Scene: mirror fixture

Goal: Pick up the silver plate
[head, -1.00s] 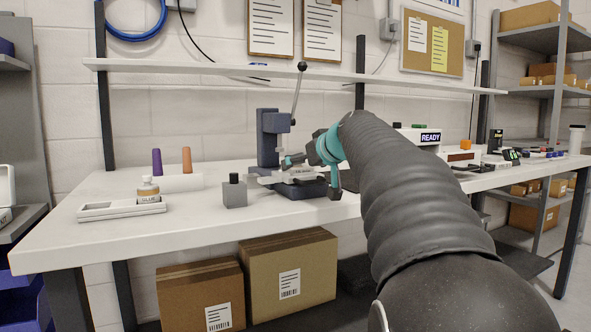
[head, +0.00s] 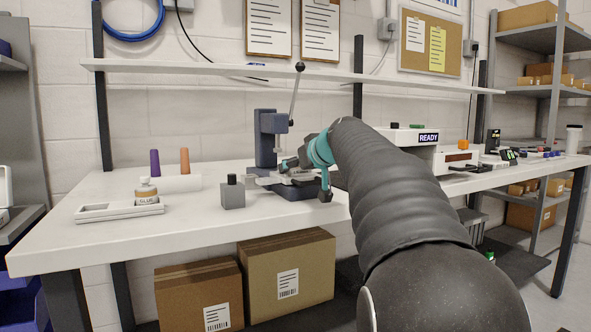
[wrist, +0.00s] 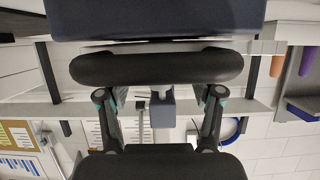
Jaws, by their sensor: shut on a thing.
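My gripper (head: 306,176) is at the dark blue press fixture (head: 268,140) on the white bench. In the head view one finger shows at the fixture and the other hangs lower, at its front right side. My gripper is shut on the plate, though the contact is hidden. In the head view the plate is small and largely covered by my gripper.
A grey block with a black top (head: 232,192) stands just left of the fixture. The fixture's lever (head: 295,92) rises above my gripper.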

